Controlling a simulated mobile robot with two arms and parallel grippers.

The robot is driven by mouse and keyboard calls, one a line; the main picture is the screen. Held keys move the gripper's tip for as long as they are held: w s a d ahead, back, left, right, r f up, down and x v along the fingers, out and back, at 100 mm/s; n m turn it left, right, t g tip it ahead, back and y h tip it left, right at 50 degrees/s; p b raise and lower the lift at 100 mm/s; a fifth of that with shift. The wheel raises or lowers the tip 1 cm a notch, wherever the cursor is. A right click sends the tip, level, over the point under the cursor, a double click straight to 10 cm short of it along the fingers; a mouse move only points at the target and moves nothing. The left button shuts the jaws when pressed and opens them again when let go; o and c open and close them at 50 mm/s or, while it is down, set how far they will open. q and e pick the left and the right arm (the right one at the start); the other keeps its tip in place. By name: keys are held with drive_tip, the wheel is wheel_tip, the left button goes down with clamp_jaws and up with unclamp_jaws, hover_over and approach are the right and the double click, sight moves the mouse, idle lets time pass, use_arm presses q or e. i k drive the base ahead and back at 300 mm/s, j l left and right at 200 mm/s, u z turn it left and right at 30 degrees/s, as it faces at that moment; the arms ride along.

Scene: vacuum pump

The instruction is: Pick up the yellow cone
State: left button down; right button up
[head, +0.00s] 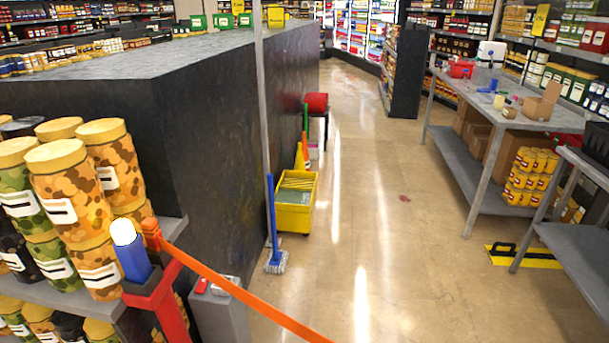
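A small yellow cone (299,158) stands on the floor along the dark side wall of the long counter, just behind a yellow mop bucket (294,204). The bucket stands in front of it and seems to hide its lower part. An orange shape, perhaps another cone or part of the same one, shows right beside it. Neither of my grippers is in view.
A blue-handled mop (272,225) leans at the counter (215,120). An orange band (240,291) crosses the near left from a red post (165,305). A cluttered table (530,118) stands right. The middle aisle floor (390,230) is clear.

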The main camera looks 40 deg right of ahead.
sight(299, 165)
drive_tip(key=z, duration=1.1)
drive_tip(key=i+l+z, duration=0.25)
drive_tip(key=i, duration=0.55)
drive_tip(key=i+z, duration=0.25)
drive_tip(key=i, duration=1.15)
drive_tip(key=i+u, duration=0.15)
drive_tip(key=i, duration=0.55)
drive_tip(key=i+l, duration=0.15)
drive_tip(key=i, duration=0.5)
drive_tip(key=i+l+u, duration=0.1)
drive_tip(key=i+u, duration=0.3)
drive_tip(key=i+l+u, duration=0.15)
drive_tip(key=u, duration=0.25)
drive_tip(key=i+l+u, duration=0.25)
drive_tip(key=u, duration=0.15)
drive_tip(key=i+l+u, duration=0.5)
drive_tip(key=l+u, duration=0.3)
